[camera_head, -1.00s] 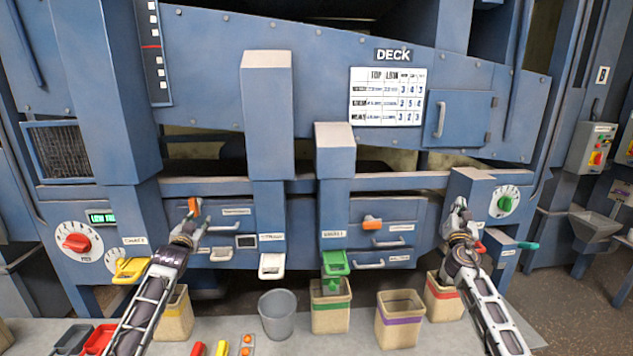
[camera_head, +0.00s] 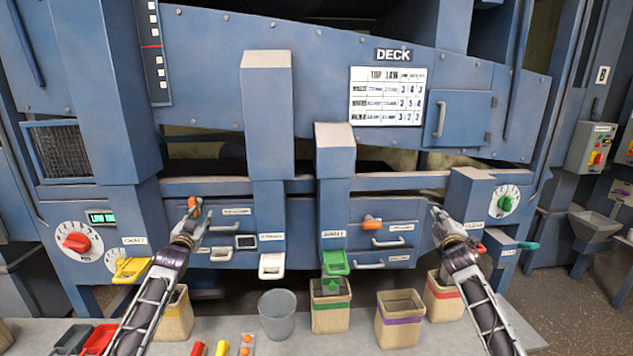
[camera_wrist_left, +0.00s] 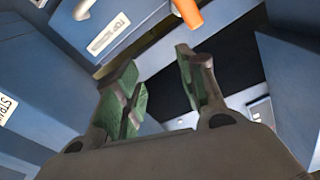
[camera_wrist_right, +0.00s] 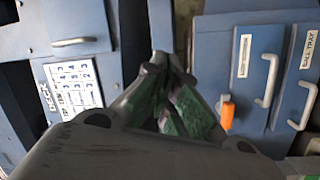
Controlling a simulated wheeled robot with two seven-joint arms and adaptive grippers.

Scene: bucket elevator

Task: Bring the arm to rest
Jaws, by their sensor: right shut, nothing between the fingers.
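My left gripper (camera_head: 190,222) is in front of the machine's left drawers, near an orange handle (camera_head: 194,204). In the left wrist view its fingers (camera_wrist_left: 160,90) stand apart with nothing between them. My right gripper (camera_head: 437,217) is raised in front of the machine's right side, right of the second orange handle (camera_head: 372,222). In the right wrist view its fingertips (camera_wrist_right: 165,65) meet and hold nothing. Both grippers look clear of the machine's panels.
Below stand a grey bucket (camera_head: 277,316) and several bins, including a green-banded bin (camera_head: 330,317) and a purple-banded bin (camera_head: 400,330). A red dial (camera_head: 76,243) is at left, a green dial (camera_head: 505,203) at right. The floor at right is open.

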